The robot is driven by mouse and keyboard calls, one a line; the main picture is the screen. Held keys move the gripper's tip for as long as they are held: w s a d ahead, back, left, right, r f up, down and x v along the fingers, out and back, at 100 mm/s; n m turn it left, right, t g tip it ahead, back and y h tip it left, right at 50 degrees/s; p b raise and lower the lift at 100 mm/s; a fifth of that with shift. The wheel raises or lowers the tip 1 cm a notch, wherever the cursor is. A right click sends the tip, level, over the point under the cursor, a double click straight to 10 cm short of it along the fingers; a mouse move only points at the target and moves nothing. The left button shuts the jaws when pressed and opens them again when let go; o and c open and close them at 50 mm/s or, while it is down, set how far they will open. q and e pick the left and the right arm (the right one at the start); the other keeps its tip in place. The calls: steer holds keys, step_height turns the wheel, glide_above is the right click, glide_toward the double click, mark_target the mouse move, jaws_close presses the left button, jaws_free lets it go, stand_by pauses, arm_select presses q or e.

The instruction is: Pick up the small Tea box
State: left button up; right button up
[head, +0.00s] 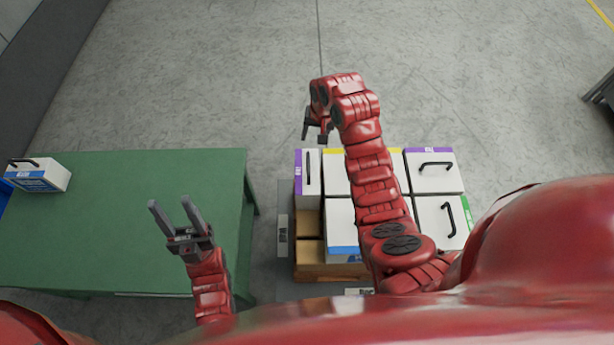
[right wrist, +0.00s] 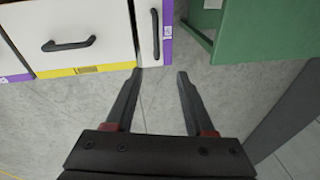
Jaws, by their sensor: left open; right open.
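No label reading "Tea" is legible, so I cannot tell for sure which box is the Tea box. A narrow white box with a purple edge and black handle (head: 309,178) stands at the back left of the packed boxes; it also shows in the right wrist view (right wrist: 149,30). A small white box with a blue label (head: 42,174) sits on the green table's far left. My right gripper (head: 313,133) is open and empty, just beyond the narrow purple box; its fingers (right wrist: 160,74) point towards that box's side. My left gripper (head: 169,202) is open and empty over the green table.
Several larger white boxes stand beside the narrow one, including a purple-edged one (head: 432,180) and a yellow-edged one (right wrist: 75,35). A brown case or pallet (head: 312,270) shows below them. The green table (head: 110,220) is mostly clear. The grey floor (head: 220,80) beyond is free.

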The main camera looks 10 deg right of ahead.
step_height(320, 180, down, 6)
steer(key=b, duration=0.6)
steer(key=p, duration=0.4)
glide_above(308, 164)
steer(key=f, duration=0.5)
steer(key=shift+s+d, duration=0.1)
steer(key=shift+d, duration=0.15)
steer(key=shift+f, duration=0.4)
steer(key=shift+f+p, duration=0.85)
steer(key=shift+a+f+p, duration=0.1)
steer(key=shift+f+p, duration=0.2)
steer(key=shift+f, duration=0.55)
steer(key=shift+w+a+f, duration=0.1)
steer(key=shift+w+f, duration=0.1)
steer(key=shift+f, duration=0.7)
jaws_close()
